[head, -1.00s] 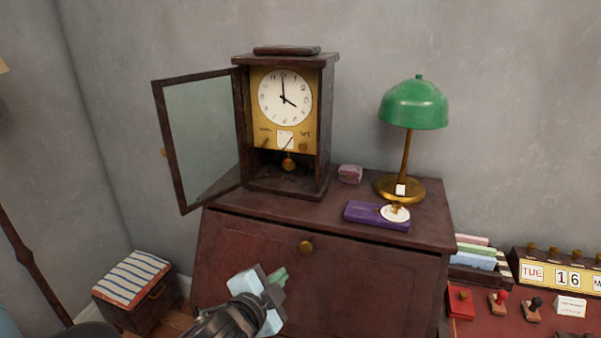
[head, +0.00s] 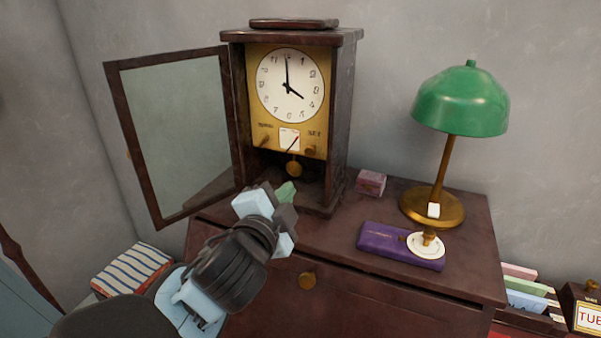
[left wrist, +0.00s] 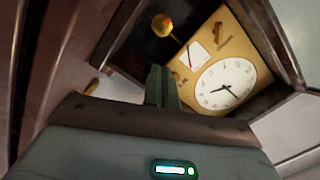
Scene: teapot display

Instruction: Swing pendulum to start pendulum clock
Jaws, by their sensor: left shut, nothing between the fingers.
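The pendulum clock (head: 346,110) stands on the wooden cabinet, with its glass door (head: 178,135) swung open to the left. Its gold pendulum bob (head: 294,169) hangs in the dark lower opening under the gold face plate; it also shows in the left wrist view (left wrist: 162,24). My left gripper (head: 287,192) is just in front of the clock's lower opening, a little below and left of the bob. Its greenish fingers (left wrist: 161,87) are shut and empty, and look apart from the bob. My right gripper is not in view.
The cabinet top (head: 462,208) holds a purple box (head: 385,244), a small pink block (head: 371,182) and a green lamp (head: 461,100) right of the clock. A striped-top box (head: 132,268) stands low at the left.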

